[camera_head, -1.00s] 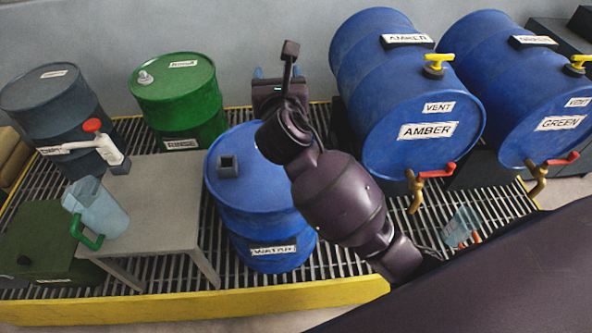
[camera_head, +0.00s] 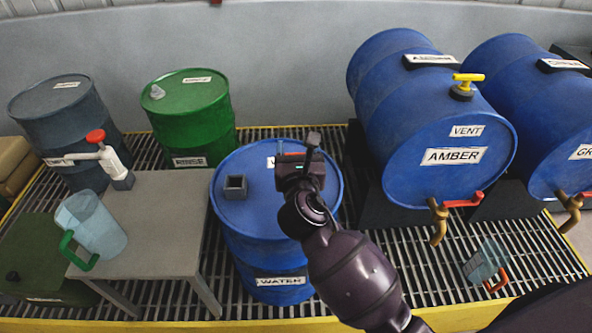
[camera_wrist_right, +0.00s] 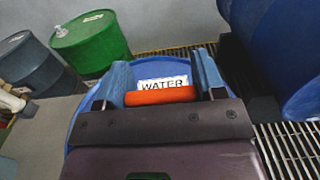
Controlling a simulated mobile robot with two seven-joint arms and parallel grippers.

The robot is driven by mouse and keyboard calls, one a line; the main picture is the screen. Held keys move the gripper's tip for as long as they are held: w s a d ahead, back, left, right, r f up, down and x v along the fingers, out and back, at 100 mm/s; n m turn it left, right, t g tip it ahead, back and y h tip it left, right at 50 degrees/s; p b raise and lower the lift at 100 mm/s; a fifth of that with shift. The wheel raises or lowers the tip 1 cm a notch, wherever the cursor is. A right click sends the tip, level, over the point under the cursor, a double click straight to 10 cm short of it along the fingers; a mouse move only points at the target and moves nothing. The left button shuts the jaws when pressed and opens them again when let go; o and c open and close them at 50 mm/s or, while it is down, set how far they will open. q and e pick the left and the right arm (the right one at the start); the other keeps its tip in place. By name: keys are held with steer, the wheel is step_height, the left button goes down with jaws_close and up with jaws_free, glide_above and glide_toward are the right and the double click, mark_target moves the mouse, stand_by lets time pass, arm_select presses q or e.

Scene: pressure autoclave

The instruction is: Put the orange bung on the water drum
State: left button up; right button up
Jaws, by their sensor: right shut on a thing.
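The water drum (camera_head: 265,240) is an upright blue drum labelled WATER, standing on the grating at the middle of the head view. A dark square fitting (camera_head: 235,187) stands up from its top, left of my right gripper (camera_head: 293,160). My right gripper is over the far part of the drum top. In the right wrist view its two blue fingers (camera_wrist_right: 163,82) are shut on the orange bung (camera_wrist_right: 160,96), with the drum's rim (camera_wrist_right: 73,130) and WATER label behind it. In the head view the bung is mostly hidden. My left gripper is out of view.
A grey table (camera_head: 165,215) with a clear jug (camera_head: 92,225) and a white pump with a red knob (camera_head: 97,137) is at left. Green (camera_head: 190,115) and grey (camera_head: 68,125) drums stand behind. Blue AMBER drum (camera_head: 440,125) lies at right, with a brass tap (camera_head: 438,222).

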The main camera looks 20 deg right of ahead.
step_height(320, 180, down, 5)
steer(key=shift+r+b, duration=0.1)
steer(key=shift+b, duration=0.9)
steer(key=shift+f, duration=0.55)
steer(key=shift+r, duration=0.15)
steer(key=shift+f, duration=0.2)
steer(key=o, duration=0.9)
steer(key=shift+o, duration=0.2)
steer(key=shift+r, duration=0.1)
